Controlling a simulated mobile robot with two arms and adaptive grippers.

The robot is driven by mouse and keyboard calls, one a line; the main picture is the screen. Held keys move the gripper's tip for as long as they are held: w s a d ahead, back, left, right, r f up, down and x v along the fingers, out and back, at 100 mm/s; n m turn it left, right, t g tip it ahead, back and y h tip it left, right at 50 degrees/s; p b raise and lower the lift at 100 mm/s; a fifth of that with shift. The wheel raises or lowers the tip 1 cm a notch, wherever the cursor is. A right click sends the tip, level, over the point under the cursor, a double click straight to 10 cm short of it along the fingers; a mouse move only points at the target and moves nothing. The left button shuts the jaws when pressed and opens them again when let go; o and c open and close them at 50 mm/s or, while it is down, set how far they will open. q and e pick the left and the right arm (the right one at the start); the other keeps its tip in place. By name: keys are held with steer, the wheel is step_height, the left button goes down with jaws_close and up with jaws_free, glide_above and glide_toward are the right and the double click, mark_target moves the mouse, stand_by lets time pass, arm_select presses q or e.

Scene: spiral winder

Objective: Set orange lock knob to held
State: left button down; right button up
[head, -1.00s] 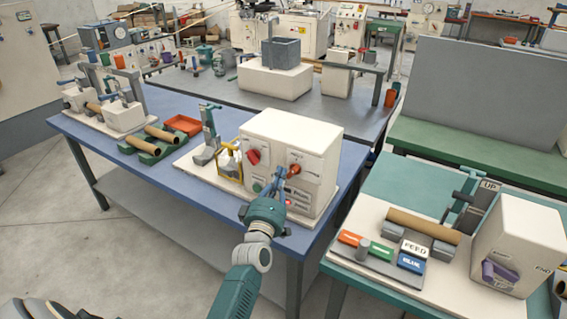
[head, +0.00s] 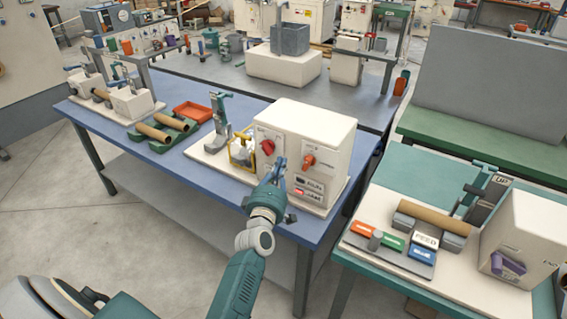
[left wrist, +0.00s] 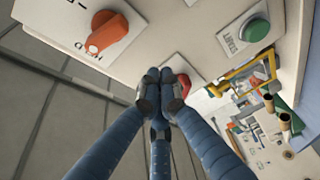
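The orange lock knob (head: 308,160) is on the front of the white control box (head: 305,118), right of a red knob (head: 267,147). In the left wrist view the orange knob (left wrist: 107,32) shows close up, its grip slanting toward the printed label at the plate's edge. My right gripper is not in view.
A green START button (left wrist: 254,29) and a red button (left wrist: 186,84) are near my fingers. A yellow frame (head: 241,151) stands left of the box. The blue table (head: 215,185) has free room at its front. A teal table (head: 405,182) stands at right.

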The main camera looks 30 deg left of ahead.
arm_select(q)
steer(key=p+v, duration=0.1)
steer(key=v, duration=0.7)
steer(key=shift+s+d+p, duration=0.25)
steer(key=shift+d+p, duration=0.1)
steer(key=shift+d, duration=0.15)
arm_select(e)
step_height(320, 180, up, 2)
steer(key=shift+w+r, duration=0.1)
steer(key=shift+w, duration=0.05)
arm_select(q)
steer(key=shift+d, duration=0.1)
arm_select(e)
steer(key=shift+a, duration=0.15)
